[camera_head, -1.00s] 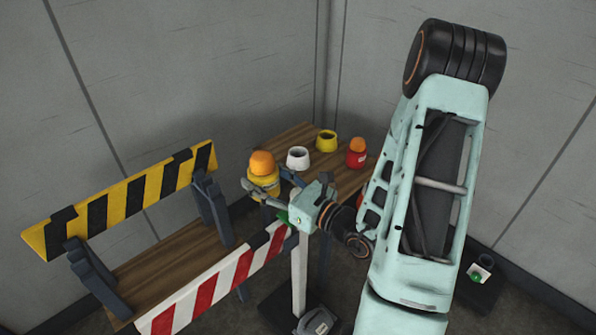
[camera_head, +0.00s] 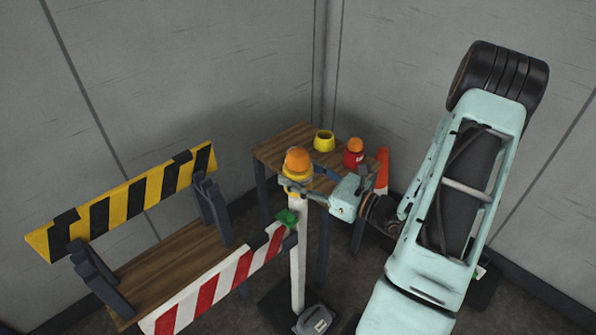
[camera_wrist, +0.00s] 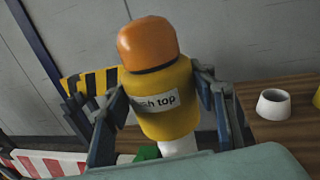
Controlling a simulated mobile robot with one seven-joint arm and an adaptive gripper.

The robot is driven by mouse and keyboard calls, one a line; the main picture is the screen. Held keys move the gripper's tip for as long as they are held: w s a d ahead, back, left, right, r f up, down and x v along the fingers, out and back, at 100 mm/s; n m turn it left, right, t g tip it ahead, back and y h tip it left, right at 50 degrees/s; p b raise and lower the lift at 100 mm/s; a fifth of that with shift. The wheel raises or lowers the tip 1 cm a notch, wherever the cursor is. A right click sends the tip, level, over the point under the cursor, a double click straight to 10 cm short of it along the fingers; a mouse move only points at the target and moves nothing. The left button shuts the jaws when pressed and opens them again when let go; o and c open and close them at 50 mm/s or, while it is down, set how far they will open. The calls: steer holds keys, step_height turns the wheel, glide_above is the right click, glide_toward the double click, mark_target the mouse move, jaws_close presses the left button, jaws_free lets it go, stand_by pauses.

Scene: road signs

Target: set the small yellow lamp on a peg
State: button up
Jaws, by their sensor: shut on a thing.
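The small yellow lamp (camera_head: 295,174) has an orange dome and a label; it also shows in the wrist view (camera_wrist: 168,98). My gripper (camera_head: 300,185) is shut on it, with one finger on each side of its body in the wrist view. The lamp is roughly upright. A white post (camera_head: 298,255) stands below it, and its top shows under the lamp in the wrist view (camera_wrist: 180,147). Whether lamp and post touch, I cannot tell. No peg tip shows clearly; the lamp and gripper cover the post's top.
A wooden table (camera_head: 275,152) behind carries a yellow pot (camera_head: 323,141), a red lamp with an orange dome (camera_head: 353,159) and a white pot (camera_wrist: 273,105). A striped barrier bench (camera_head: 165,262) stands left, its green end piece (camera_head: 287,218) beside the post. An orange cone (camera_head: 382,170) stands right.

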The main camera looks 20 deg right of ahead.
steer(key=shift+f+b, duration=1.85)
steer(key=shift+f, duration=0.8)
steer(key=shift+f, duration=0.25)
steer(key=o, duration=1.5)
steer(key=shift+c, duration=0.2)
steer(key=v, duration=1.2)
